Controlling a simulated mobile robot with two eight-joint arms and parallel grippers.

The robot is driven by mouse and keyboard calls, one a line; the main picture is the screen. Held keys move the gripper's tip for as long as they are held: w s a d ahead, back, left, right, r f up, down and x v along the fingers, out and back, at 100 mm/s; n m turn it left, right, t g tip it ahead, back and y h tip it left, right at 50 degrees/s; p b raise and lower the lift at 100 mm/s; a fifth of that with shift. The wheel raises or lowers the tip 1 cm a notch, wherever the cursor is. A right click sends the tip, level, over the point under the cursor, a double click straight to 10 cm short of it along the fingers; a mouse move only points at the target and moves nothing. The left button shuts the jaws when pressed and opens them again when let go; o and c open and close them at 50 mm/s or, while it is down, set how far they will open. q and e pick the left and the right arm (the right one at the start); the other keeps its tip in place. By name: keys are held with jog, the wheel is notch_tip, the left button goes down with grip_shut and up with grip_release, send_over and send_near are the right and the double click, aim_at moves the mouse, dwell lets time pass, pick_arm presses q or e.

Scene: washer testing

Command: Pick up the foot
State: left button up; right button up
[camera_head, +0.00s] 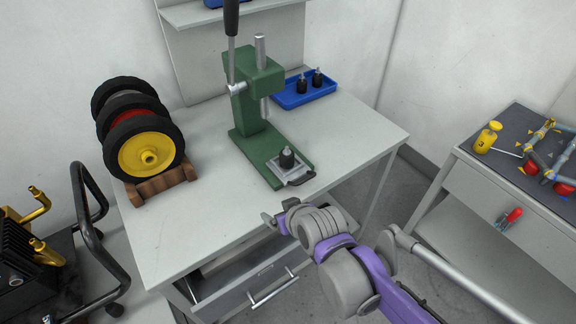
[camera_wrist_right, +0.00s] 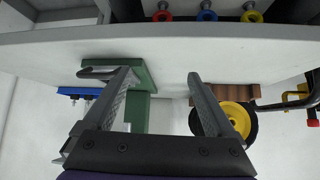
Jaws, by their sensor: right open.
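A small black foot with a metal stud (camera_head: 287,158) stands upright on the metal plate of the green press (camera_head: 256,108). Two similar black feet (camera_head: 302,84) (camera_head: 317,77) stand in the blue tray (camera_head: 325,92) behind the press. My right gripper (camera_head: 277,214) is at the table's front edge, nearer to me than the press base and apart from the foot. In the right wrist view its two fingers (camera_wrist_right: 161,82) are spread with nothing between them. The foot on the press cannot be made out there. My left gripper is not in view.
Wheels on a brown stand (camera_head: 160,183) are at the table's left. The drawer (camera_head: 245,285) below the front edge is partly open. A side cabinet (camera_head: 520,185) with a yellow weight (camera_head: 487,138) stands right. The tabletop's front left is clear.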

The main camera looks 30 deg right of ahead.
aim_at(286, 156)
jog(key=w+d+t+h+b, duration=0.1)
jog(key=w+d, duration=0.2)
jog(key=w+d+r+m+t+b, duration=0.1)
jog(key=w+d, duration=0.2)
jog(key=w, duration=0.1)
jog(key=w+d+t+h+b, duration=0.1)
jog(key=w+d+t, duration=0.1)
jog(key=w+d, duration=0.1)
jog(key=shift+w+d+r+m+h, duration=0.2)
jog(key=shift+w+r+m+h, duration=0.1)
jog(key=shift+w, duration=0.05)
jog(key=b+x, duration=0.1)
jog(key=x, duration=0.3)
jog(key=shift+w, duration=0.25)
jog(key=shift+d+b+x, duration=0.15)
jog(key=shift+x, duration=1.3)
jog(key=shift+d+b+x, duration=0.15)
jog(key=shift+x, duration=1.25)
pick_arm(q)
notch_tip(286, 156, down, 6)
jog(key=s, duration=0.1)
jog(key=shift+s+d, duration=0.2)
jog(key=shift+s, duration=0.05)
pick_arm(e)
jog(key=shift+s+f, duration=0.1)
jog(key=shift+s, duration=0.05)
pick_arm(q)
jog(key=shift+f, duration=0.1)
pick_arm(e)
jog(key=shift+c, duration=0.2)
